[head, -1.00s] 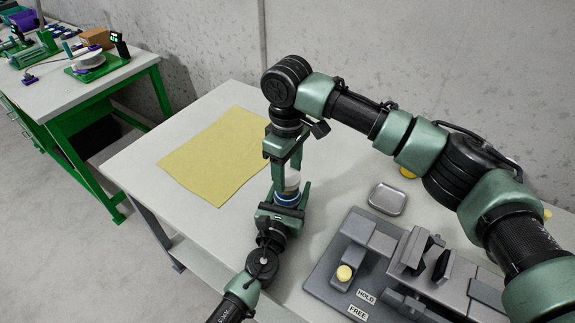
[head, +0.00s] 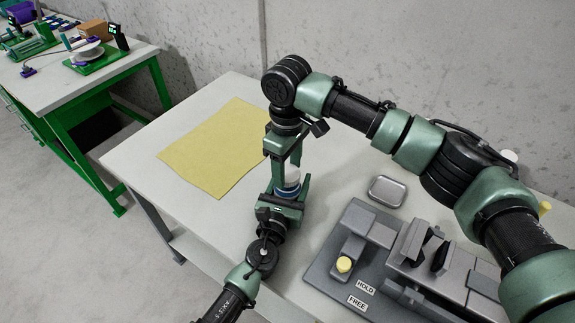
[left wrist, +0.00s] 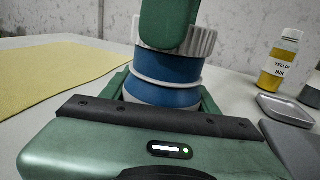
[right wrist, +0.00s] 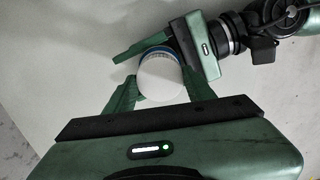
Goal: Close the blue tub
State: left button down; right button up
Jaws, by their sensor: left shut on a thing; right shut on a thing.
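The blue tub (left wrist: 165,82) stands upright in the left wrist view, with a pale band around it. My left gripper (head: 284,192) is shut around the tub's body, low down. A white ribbed lid (left wrist: 203,42) is on top of the tub; I see no clear gap between them, but cannot tell whether it is fully seated. My right gripper (right wrist: 155,88) points down from above and is shut on the lid, whose round white top (right wrist: 160,80) shows between its fingers. One green finger hides part of the lid in the left wrist view.
A yellow cloth (head: 212,148) lies on the table to the left. A metal dish (head: 386,191) and a grey fixture with HOLD and FREE labels (head: 345,285) are to the right. A yellow ink bottle (left wrist: 281,60) stands behind the dish. A green workbench (head: 60,90) is far left.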

jog(key=shift+f, duration=0.55)
dwell(0.4)
jog(key=m, duration=0.3)
jog(key=shift+m, duration=0.3)
jog(key=m, duration=0.4)
jog(key=shift+a, duration=0.1)
jog(key=m, duration=2.9)
